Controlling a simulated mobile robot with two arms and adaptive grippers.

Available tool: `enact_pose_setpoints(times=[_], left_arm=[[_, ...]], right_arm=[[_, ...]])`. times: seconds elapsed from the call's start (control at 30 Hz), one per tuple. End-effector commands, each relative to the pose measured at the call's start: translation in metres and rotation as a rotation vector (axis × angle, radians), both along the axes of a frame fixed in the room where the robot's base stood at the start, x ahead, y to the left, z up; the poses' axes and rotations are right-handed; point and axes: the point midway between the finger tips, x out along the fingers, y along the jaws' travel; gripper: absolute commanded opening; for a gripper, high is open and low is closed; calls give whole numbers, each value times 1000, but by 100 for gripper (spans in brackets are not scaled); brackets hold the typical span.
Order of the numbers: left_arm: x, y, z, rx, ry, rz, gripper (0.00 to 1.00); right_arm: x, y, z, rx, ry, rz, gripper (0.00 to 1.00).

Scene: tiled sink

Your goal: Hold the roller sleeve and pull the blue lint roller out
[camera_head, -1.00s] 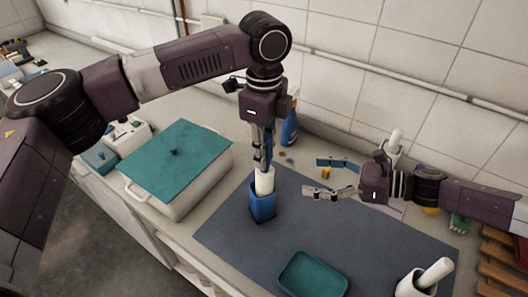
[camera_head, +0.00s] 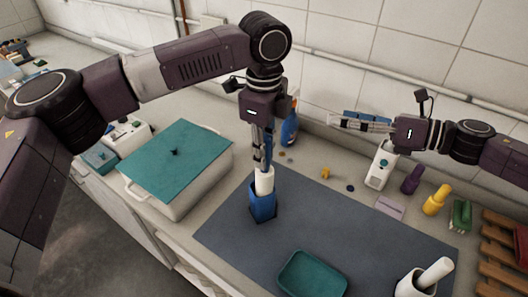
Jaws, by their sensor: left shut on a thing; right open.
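A blue square-sided body (camera_head: 262,208) stands upright on the grey mat, with a white cylinder (camera_head: 265,182) rising from its top. I cannot tell from this view where sleeve and lint roller divide. My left gripper (camera_head: 262,165) points straight down from above and is shut on the top of the white cylinder; its fingers hide the upper end. My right gripper (camera_head: 340,119) is open and empty, pointing left, up near the tiled wall and well apart from the blue body.
The grey mat (camera_head: 340,230) has a green tray (camera_head: 312,276) and a white mortar with pestle (camera_head: 424,278). A lidded white box (camera_head: 180,190) stands left. A blue spray bottle (camera_head: 289,131), white bottle (camera_head: 380,168) and yellow bottle (camera_head: 436,200) line the back.

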Motion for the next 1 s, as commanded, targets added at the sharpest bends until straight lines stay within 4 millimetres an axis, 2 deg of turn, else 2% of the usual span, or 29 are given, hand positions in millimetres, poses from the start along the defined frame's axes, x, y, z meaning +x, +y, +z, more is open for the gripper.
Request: enact_pose_setpoints(times=[1.0], left_arm=[[0,0,46,0,0,0,0]], right_arm=[[0,0,61,2,1,-1,83]])
